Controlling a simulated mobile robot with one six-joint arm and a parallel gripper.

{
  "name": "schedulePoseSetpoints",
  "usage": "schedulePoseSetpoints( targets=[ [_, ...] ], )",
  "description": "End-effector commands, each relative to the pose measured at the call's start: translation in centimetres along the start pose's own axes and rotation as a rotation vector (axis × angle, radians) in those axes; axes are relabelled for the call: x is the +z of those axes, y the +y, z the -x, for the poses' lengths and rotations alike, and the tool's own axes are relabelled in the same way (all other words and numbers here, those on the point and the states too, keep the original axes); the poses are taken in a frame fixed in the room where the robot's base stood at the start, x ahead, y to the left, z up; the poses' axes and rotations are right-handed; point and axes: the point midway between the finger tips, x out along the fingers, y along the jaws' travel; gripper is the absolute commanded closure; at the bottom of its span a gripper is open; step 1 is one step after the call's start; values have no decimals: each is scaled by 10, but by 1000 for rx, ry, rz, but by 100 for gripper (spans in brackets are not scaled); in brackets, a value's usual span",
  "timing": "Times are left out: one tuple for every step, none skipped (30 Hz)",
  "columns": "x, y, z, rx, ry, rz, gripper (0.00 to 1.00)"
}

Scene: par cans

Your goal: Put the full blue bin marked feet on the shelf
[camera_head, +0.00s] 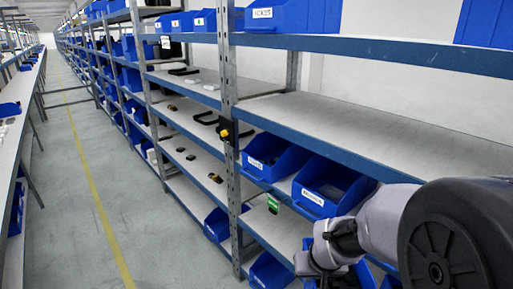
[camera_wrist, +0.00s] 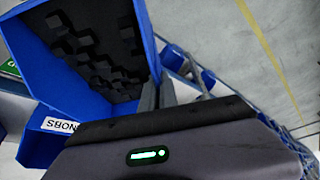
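A blue bin (camera_wrist: 153,45) filled with dark blocky parts (camera_wrist: 95,45) takes up the upper left of the wrist view. Its label is not visible, so I cannot read whether it says feet. The fingers of my gripper (camera_wrist: 160,95) are close together at the bin's right wall and appear shut on it. In the head view my gripper (camera_head: 328,250) is low at the right, in front of the shelf (camera_head: 290,228). Blue parts (camera_head: 368,277) show beside and behind it, mostly hidden by my arm.
A bin labelled KNOBS (camera_wrist: 38,145) sits just below the held bin. Two labelled blue bins (camera_head: 268,160) (camera_head: 325,190) stand on the shelf above my gripper. A green tag (camera_head: 273,205) hangs near them. The wide upper shelf board (camera_head: 370,125) is bare. The aisle floor (camera_head: 75,170) is clear.

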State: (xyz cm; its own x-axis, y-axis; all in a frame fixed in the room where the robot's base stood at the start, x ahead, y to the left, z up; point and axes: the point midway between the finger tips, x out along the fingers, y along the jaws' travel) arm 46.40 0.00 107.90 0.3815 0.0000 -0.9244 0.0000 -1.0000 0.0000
Motion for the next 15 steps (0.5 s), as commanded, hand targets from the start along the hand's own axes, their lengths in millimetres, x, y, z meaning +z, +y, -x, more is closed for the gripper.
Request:
schedulePoseSetpoints(
  targets=[
    [13, 0, -33, 0, 3, 1, 100],
    [16, 0, -41, 0, 3, 1, 100],
    [20, 0, -51, 0, 3, 1, 100],
    [23, 0, -57, 0, 3, 1, 100],
    [25, 0, -62, 0, 3, 1, 100],
    [27, 0, -68, 0, 3, 1, 100],
    [28, 0, -71, 0, 3, 1, 100],
    [30, 0, -74, 0, 3, 1, 100],
    [31, 0, -76, 0, 3, 1, 100],
    [32, 0, -78, 0, 2, 1, 100],
    [36, 0, -80, 0, 1, 2, 100],
    [44, 0, -85, 0, -1, 3, 100],
    [51, 0, -89, 0, -3, 2, 100],
    [58, 0, -92, 0, -4, 2, 100],
    [67, 0, -97, 0, -3, 2, 100]
  ],
)
